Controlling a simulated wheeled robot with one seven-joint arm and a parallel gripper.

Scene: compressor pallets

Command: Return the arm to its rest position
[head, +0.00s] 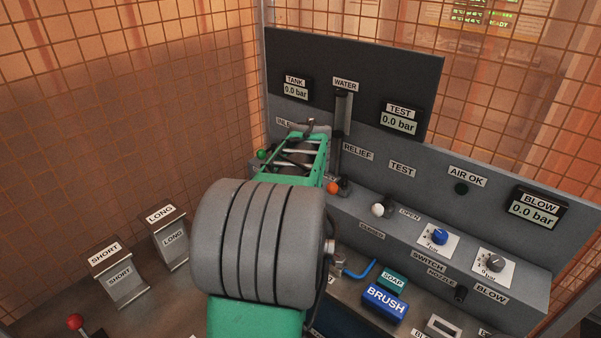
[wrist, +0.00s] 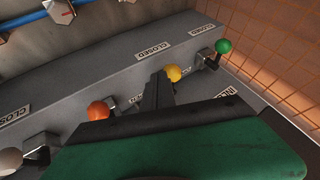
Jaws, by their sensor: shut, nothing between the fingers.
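My gripper shows in the wrist view (wrist: 158,88) as dark fingers beyond a green body. It is shut and empty. Its tips are close to a yellow knob (wrist: 173,73) on the grey sloped panel; I cannot tell whether they touch it. In the head view my green and grey arm reaches from the bottom toward the panel's left end, and the fingertips are hard to make out there. An orange knob (head: 333,188) is just right of the arm and also shows in the wrist view (wrist: 98,110). A green knob (wrist: 223,46) is at the panel's end.
The control panel (head: 470,215) has gauges, a white knob (head: 378,210) and blue (head: 439,236) and grey dials. SHORT (head: 118,275) and LONG (head: 168,237) holders stand at left. A red-knobbed lever (head: 75,321) is front left; a blue BRUSH block (head: 385,301) is front right. Mesh walls enclose the back.

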